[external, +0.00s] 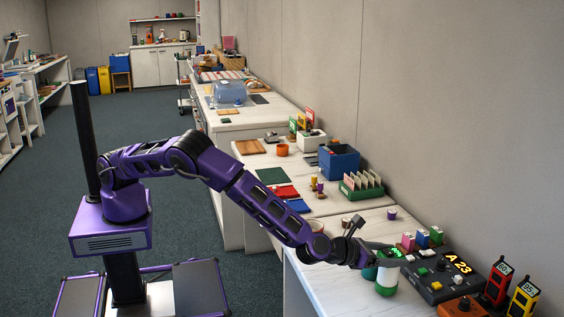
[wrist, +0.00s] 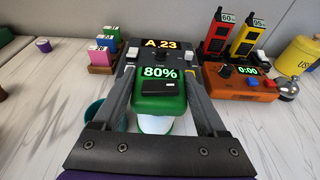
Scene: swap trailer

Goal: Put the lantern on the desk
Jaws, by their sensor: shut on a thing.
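The lantern (external: 387,280) has a green top and base and a white body. In the wrist view the lantern (wrist: 158,101) shows a lit "80%" on its green top, with the white body below. My gripper (external: 383,254) reaches down over it, and its two fingers (wrist: 160,78) are shut on the green top from either side. The lantern is upright over a white marbled desk top (external: 322,284). I cannot tell whether its base touches the surface.
A dark console reading "A 23" (external: 437,274) stands just beyond the lantern. Coloured cards in a stand (wrist: 102,53), red and yellow handheld devices (wrist: 216,37) and an orange timer box (wrist: 238,80) stand close by. A teal cup (wrist: 94,114) is beside the left finger. The far-left surface is mostly clear.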

